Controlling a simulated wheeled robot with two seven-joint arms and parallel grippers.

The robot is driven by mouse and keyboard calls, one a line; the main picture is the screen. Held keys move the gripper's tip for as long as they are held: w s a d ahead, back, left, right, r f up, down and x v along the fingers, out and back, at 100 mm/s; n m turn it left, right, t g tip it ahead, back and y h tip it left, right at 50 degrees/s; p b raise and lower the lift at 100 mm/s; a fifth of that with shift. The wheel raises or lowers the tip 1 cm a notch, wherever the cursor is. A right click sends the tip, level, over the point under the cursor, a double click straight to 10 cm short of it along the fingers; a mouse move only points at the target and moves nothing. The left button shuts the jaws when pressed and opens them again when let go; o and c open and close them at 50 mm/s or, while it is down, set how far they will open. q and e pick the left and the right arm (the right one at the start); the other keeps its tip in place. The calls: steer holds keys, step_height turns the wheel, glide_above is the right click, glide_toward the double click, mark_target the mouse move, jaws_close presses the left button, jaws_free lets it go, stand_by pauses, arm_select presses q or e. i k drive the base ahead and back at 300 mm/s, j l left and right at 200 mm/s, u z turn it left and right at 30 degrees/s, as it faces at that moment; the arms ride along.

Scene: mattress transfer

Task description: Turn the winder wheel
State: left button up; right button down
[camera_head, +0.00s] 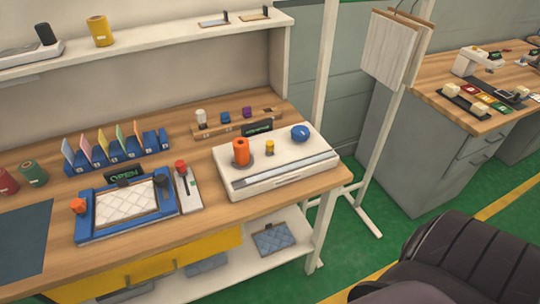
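A white box-shaped device (290,177) sits at the right end of the wooden workbench. On its top are an orange cylinder (241,151), a small yellow spool (270,147) on a peg, and a round blue knob (300,133) at the back right. No part is labelled as the winder wheel, so I cannot tell for certain which one it is. A small dark sign with green marks (257,127) stands behind the device. Neither of my grippers is in view.
Left of the device are a slim lever box (188,191), a blue frame (87,228) around a quilted pad, and a blue rack (77,170) of coloured cards. A white post (378,146) with hanging boards stands right. A dark padded seat-like shape (470,262) fills the lower right.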

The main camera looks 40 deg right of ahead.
mark_target(299, 133)
steer(key=z, duration=1.4)
